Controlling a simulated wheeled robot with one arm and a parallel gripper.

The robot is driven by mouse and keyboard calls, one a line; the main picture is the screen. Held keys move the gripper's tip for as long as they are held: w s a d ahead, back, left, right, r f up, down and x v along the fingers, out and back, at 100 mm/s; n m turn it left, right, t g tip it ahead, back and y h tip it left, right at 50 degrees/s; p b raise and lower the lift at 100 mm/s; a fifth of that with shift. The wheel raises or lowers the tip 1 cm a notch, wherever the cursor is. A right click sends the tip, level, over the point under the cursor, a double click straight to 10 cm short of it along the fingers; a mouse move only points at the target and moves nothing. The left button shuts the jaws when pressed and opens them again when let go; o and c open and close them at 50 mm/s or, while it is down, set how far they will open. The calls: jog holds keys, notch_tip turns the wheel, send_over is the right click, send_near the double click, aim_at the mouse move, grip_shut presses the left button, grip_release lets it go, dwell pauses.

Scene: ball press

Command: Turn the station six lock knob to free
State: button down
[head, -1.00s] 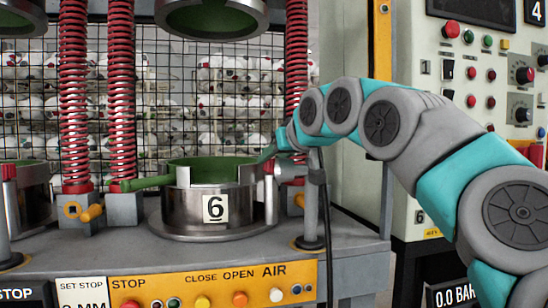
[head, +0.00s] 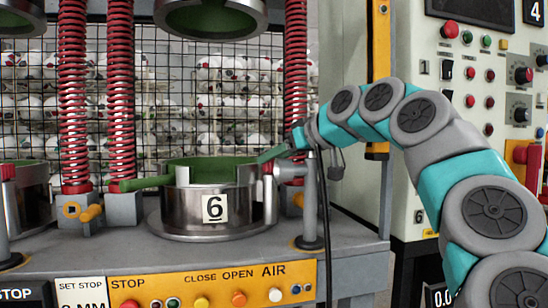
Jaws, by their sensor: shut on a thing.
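Station six is a round metal mould with a "6" plate (head: 214,208) and a green inner ring (head: 215,163) with arms sticking out left and right. My gripper (head: 291,146) is at the mould's right rear, where the end of the green right-hand arm (head: 272,154) meets it. It appears shut on that green arm; its fingertips are small and partly hidden. A yellow knob (head: 91,212) sits on a grey block left of the mould. Another yellow part (head: 299,200) shows at the right. No part is clearly labelled as the lock knob.
Red springs (head: 118,90) stand behind the mould, with a mesh fence at the back. A grey post (head: 310,200) with a dark hose stands close to my gripper. A button panel (head: 200,285) runs along the front. A control cabinet (head: 440,150) is at the right.

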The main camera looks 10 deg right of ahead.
jog(key=shift+d+n+y, duration=0.1)
jog(key=shift+n+y, duration=0.5)
jog(key=c, duration=0.7)
grip_release()
jog(key=shift+g, duration=0.4)
jog(key=shift+c, duration=0.2)
jog(key=v, duration=0.7)
jog(key=shift+s+d, duration=0.2)
jog(key=shift+s, duration=0.1)
jog(key=shift+r, duration=0.1)
